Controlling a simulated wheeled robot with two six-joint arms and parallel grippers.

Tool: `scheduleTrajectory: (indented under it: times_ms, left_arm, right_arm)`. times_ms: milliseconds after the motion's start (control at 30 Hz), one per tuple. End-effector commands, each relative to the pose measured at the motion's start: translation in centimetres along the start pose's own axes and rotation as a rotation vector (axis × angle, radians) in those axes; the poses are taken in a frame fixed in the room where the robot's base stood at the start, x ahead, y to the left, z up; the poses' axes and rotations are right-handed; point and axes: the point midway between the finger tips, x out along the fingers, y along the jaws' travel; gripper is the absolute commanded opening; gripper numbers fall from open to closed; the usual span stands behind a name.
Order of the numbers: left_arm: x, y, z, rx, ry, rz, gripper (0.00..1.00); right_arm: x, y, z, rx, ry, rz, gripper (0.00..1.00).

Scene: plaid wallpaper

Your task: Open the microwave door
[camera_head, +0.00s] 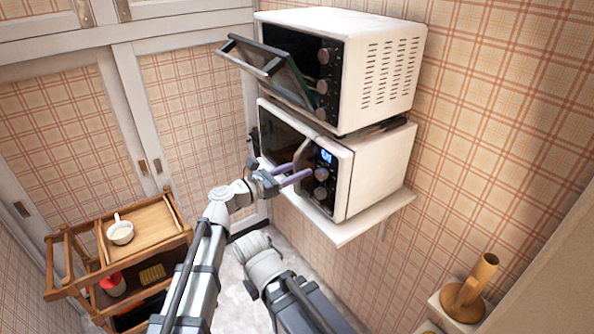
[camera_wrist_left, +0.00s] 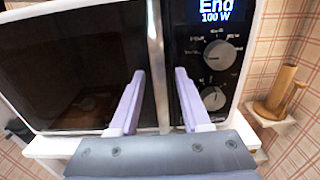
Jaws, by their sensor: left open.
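The microwave (camera_head: 375,172) is the white lower appliance, with a dark door and a lit display; its door looks closed. In the left wrist view the dark door (camera_wrist_left: 70,65) fills the left and the display (camera_wrist_left: 217,10) reads "End 100 W". The pale upright door handle (camera_head: 302,152) also shows in the left wrist view (camera_wrist_left: 156,45). My left gripper (camera_head: 282,172) is open in front of the door. In the left wrist view its purple fingers (camera_wrist_left: 160,76) lie on either side of the handle, not closed on it; contact is unclear. My right gripper is not in view.
A toaster oven (camera_head: 385,70) with its door (camera_head: 270,65) tilted open sits above the microwave. A white shelf (camera_head: 345,232) carries the microwave. A wooden cart (camera_head: 75,232) with a white cup (camera_head: 120,234) stands left. A wooden holder (camera_head: 470,292) is at right.

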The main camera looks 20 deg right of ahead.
Motion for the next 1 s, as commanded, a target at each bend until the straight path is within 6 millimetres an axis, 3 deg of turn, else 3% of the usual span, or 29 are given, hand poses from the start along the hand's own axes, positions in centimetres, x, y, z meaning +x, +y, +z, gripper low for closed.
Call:
scheduleTrajectory:
  times_ms: [233,633,1000]
  left_arm:
    - [0.03,-0.02,0.0,0.0,0.0,0.0,0.46]
    - [0.01,0.0,0.0,0.0,0.0,0.0,0.01]
    - [0.01,-0.01,-0.01,0.0,0.0,0.0,0.0]
  right_arm:
    - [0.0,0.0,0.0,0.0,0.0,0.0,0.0]
    - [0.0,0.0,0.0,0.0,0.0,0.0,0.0]
    - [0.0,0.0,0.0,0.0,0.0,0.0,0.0]
